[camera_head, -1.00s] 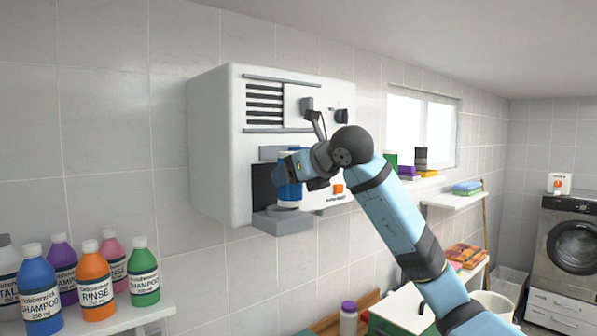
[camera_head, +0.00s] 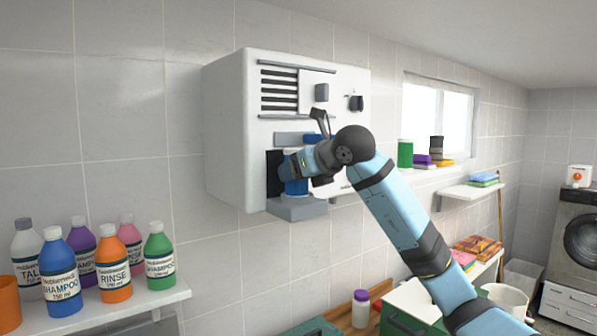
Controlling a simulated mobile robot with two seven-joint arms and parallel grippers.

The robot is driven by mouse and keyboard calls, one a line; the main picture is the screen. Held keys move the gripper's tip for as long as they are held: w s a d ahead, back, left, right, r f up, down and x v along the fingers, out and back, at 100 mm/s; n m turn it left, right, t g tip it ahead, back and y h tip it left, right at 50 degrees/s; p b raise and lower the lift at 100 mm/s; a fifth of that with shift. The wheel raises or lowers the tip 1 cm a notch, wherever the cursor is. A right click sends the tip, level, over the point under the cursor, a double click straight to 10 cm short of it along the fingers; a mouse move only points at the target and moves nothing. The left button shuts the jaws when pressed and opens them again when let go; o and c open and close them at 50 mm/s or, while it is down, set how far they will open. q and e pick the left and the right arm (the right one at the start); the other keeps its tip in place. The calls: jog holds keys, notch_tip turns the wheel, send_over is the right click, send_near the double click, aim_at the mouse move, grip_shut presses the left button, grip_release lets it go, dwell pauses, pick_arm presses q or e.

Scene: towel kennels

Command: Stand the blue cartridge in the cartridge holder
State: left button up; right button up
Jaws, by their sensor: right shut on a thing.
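The blue cartridge (camera_head: 296,187) is upright at the front of the white wall machine, in front of its dark recess (camera_head: 273,174). The grey cartridge holder (camera_head: 297,208) juts out from the machine just under the cartridge. The cartridge's lower end seems to be at the holder, but I cannot tell whether it rests on it. My right gripper (camera_head: 298,164) is shut on the cartridge near its top and hides part of it. The fingertips are hard to make out. My left gripper is not in view.
The white machine (camera_head: 226,140) hangs on the tiled wall. My right arm crosses in front of its right side. Several bottles (camera_head: 110,262) stand on a white shelf (camera_head: 160,300) at lower left, beside an orange cup (camera_head: 8,303). A purple-capped bottle (camera_head: 361,310) stands below the machine.

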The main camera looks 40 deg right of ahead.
jog(key=o, duration=0.9)
jog(key=shift+o, duration=0.8)
jog(key=shift+s, duration=0.1)
jog(key=shift+s+r, duration=0.1)
jog(key=shift+s, duration=0.1)
jog(key=b+v, duration=0.3)
jog(key=v, duration=1)
jog(key=shift+r+b, duration=0.2)
jog(key=shift+b, duration=0.15)
jog(key=shift+s+d, duration=0.1)
